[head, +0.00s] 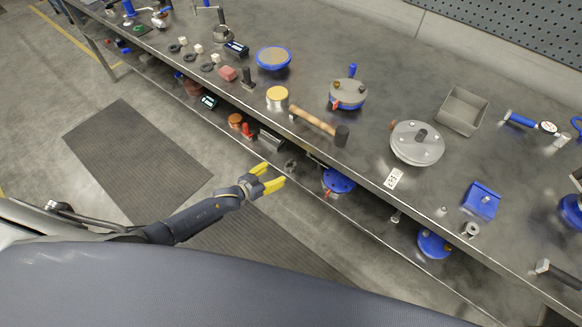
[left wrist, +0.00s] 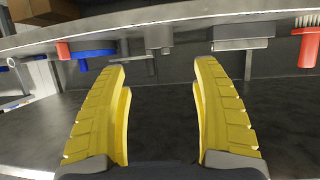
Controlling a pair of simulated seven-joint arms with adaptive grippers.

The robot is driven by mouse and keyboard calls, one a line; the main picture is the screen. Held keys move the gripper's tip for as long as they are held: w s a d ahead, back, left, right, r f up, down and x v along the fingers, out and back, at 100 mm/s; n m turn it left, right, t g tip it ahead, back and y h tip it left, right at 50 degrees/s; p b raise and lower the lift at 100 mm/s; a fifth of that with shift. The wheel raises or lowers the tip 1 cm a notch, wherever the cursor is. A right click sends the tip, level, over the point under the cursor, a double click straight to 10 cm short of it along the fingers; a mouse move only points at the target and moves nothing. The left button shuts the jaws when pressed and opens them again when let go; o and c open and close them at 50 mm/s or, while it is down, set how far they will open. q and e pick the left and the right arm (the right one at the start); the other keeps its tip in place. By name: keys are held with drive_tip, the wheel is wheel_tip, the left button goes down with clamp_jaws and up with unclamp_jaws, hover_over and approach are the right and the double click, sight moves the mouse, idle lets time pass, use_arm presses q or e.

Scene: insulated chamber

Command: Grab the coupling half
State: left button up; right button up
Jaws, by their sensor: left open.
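A small grey stepped metal part, which looks like the coupling half (head: 290,165), sits on the lower shelf of the bench near its front edge. It also shows in the left wrist view (left wrist: 158,38), upside down at the top, ahead of and between the finger lines. My left gripper (head: 270,178) has yellow fingers spread apart and is just in front of the shelf, short of the part. The fingers (left wrist: 160,105) are empty in the left wrist view, with a clear gap to the part. My right gripper is not in view.
On the lower shelf, a blue lidded piece with red (head: 338,181) and a grey block (head: 271,141) flank the part. The bench top (head: 390,75) overhangs the shelf and carries a mallet (head: 320,124).

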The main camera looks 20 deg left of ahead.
sight(293, 164)
use_arm(q)
drive_tip(key=shift+x, duration=5.6)
drive_tip(key=shift+s+f, duration=0.1)
drive_tip(key=shift+f, duration=0.05)
clamp_jaws()
